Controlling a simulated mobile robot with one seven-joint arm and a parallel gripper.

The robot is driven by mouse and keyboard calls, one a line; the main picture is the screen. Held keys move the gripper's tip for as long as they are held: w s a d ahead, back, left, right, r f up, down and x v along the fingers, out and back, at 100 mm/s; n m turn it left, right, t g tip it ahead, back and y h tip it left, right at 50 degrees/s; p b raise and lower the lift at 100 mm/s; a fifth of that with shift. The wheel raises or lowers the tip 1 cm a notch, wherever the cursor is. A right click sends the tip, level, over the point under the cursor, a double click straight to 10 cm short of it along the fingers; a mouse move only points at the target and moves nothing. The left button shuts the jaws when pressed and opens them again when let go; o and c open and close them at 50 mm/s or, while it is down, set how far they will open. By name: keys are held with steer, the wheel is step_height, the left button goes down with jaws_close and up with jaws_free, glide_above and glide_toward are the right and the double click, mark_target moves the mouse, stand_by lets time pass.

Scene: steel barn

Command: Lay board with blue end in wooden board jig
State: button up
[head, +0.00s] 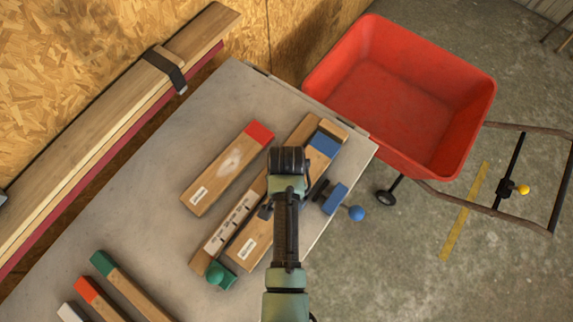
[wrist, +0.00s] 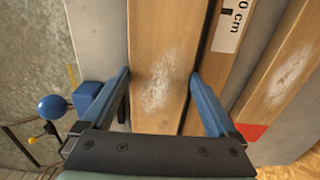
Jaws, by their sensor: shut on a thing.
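The board with the blue end (head: 324,144) runs under my gripper (head: 288,187); its near part (head: 250,246) carries a white label. In the wrist view the board (wrist: 158,50) passes between the two blue fingers of my gripper (wrist: 165,105), which is shut on it. The wooden board jig (head: 222,240) has a long rail with a marked scale strip. The board lies along the right side of this rail, its blue end near the jig's far end block (head: 334,125). The wrist view shows a dark gap between board and rail (wrist: 235,45). Whether the board rests fully down is unclear.
A red-ended board (head: 228,170) lies to the left. Several other boards lie at lower left on the grey table (head: 165,190). A red wheelbarrow (head: 400,90) stands beyond.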

steer(key=shift+f+b, duration=0.4)
steer(key=shift+f, duration=0.2)
steer(key=o, duration=1.6)
steer(key=shift+c, duration=0.2)
steer(key=shift+r, duration=0.1)
